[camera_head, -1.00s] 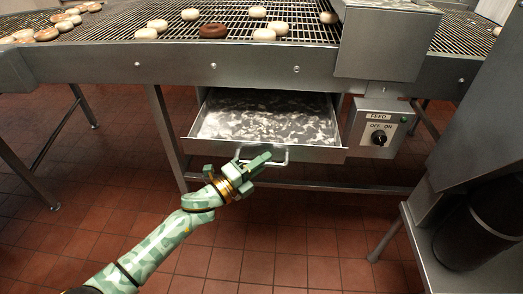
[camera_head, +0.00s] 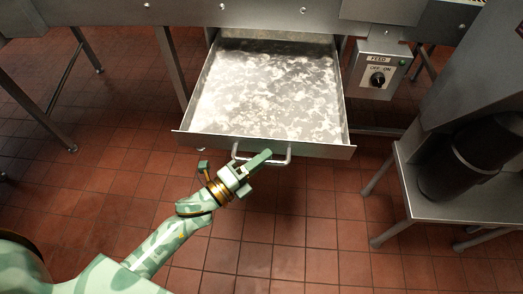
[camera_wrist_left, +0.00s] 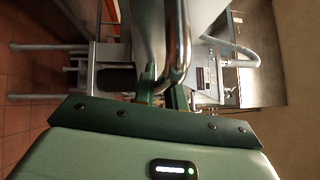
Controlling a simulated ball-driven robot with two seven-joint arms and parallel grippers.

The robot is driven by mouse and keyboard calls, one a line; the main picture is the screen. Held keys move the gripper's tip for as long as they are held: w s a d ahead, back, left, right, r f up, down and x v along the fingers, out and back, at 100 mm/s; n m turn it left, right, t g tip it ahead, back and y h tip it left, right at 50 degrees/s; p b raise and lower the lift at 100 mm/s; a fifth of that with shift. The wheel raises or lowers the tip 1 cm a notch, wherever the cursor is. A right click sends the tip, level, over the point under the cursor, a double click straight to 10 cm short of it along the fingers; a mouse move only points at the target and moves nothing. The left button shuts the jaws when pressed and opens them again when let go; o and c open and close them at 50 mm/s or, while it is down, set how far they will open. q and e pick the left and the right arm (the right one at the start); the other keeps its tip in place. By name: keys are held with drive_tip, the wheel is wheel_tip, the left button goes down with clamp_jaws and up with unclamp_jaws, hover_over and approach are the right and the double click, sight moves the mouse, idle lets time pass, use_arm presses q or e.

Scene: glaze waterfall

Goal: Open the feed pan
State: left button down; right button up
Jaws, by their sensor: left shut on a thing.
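The feed pan (camera_head: 268,92) is a wide metal drawer under the conveyor frame, pulled far out, with white mottled glaze over its floor. Its bar handle (camera_head: 285,156) is on the front wall, and in the left wrist view the handle (camera_wrist_left: 181,50) runs between the fingers. My left gripper (camera_head: 254,161) is shut on the handle at the front of the pan; it also shows in the left wrist view (camera_wrist_left: 162,88). My right gripper is in neither view.
The feed switch box (camera_head: 377,75) hangs right of the pan. A metal stand (camera_head: 440,203) with a dark cylinder (camera_head: 468,160) is at the right. A frame leg (camera_head: 172,68) stands left of the pan. The tiled floor (camera_head: 290,235) in front is clear.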

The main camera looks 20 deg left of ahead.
use_arm(q)
drive_tip(key=shift+f, duration=0.1)
drive_tip(key=c, duration=1.5)
unclamp_jaws()
drive_tip(key=shift+o, duration=0.2)
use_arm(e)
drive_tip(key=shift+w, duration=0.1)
